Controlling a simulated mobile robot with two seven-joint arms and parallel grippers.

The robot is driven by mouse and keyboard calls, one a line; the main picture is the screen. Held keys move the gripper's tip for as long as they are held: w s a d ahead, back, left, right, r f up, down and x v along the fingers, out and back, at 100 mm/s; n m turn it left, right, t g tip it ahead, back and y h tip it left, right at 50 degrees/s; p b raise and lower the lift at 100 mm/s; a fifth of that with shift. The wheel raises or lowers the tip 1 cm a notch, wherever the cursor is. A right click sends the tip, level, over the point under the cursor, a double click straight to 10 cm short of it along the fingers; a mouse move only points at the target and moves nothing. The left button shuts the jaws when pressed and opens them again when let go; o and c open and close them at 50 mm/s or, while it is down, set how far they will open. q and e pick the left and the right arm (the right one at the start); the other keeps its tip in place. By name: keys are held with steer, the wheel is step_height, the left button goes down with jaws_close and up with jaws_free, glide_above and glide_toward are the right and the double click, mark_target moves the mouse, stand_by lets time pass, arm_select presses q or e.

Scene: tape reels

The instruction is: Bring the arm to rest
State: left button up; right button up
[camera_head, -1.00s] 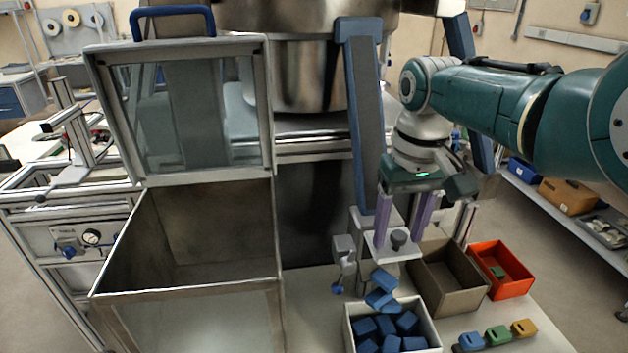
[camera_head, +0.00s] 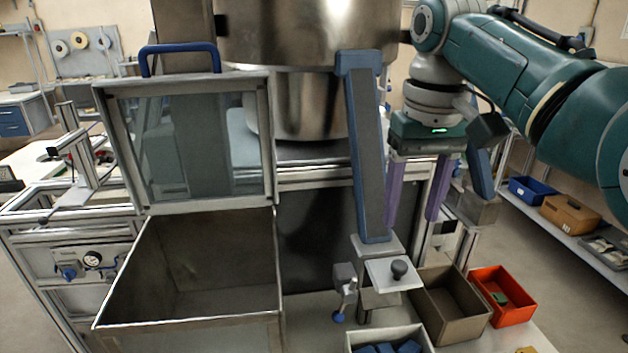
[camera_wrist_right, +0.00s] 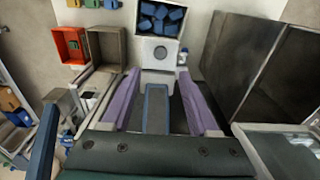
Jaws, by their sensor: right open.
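My right gripper (camera_head: 413,215) has two purple fingers set wide apart, open and empty. It points down above the grey plate with a dark knob (camera_head: 398,269), apart from it. In the right wrist view my right gripper (camera_wrist_right: 161,88) also shows spread, with the blue-edged column (camera_wrist_right: 156,110) beyond and between its fingers. The right arm comes in from the upper right of the head view. My left gripper is not in view.
A white bin (camera_head: 350,343) with blue blocks (camera_head: 408,347) is partly cut off below. A brown bin (camera_head: 452,310) and an orange bin (camera_head: 501,296) stand right of it. An open metal box with a raised glazed lid (camera_head: 195,150) is at left.

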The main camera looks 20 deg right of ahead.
steer(key=shift+f, duration=0.1)
steer(key=s+a+f+n+t, duration=0.1)
steer(key=s+a+f+n, duration=0.2)
steer(key=s, duration=0.5)
steer(key=s+a+f+n+t, duration=0.1)
steer(key=s+a+f, duration=0.2)
steer(key=s+f, duration=0.35)
steer(key=s+a+r, duration=0.3)
steer(key=s+r, duration=0.1)
steer(key=s, duration=0.5)
step_height(320, 180, up, 18)
steer(key=t+p, duration=0.1)
steer(key=p, duration=1.6)
steer(key=shift+s+n+p, duration=0.15)
steer(key=shift+n+p, duration=0.2)
steer(key=shift+n, duration=0.05)
